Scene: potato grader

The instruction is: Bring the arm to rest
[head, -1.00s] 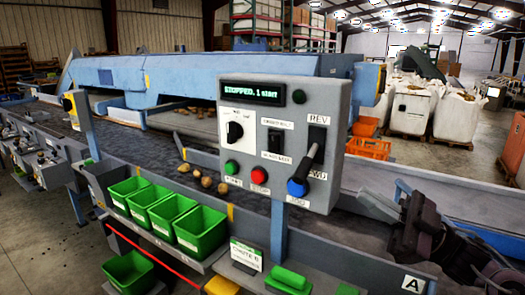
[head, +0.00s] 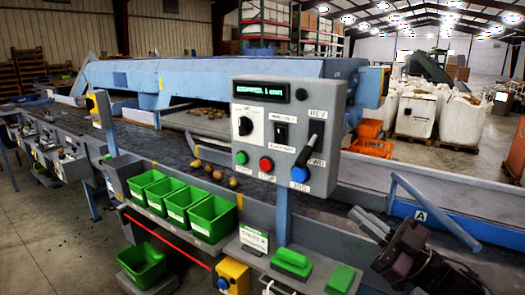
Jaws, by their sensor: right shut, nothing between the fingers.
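My right gripper (head: 364,219) is at the lower right of the head view, dark-bodied with grey fingers pointing up and left. It is shut and holds nothing. It is to the right of and below the grey control panel (head: 262,138), apart from it in the picture. The panel has a lit green display, a dark lever (head: 309,150), and green, red and blue buttons. The display appears to read that the machine is stopped. My left gripper is not in view.
Several green bins (head: 177,204) line the conveyor front (head: 110,128). A few potatoes (head: 217,175) lie on the belt. A blue bar (head: 436,213) slants beside my right gripper.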

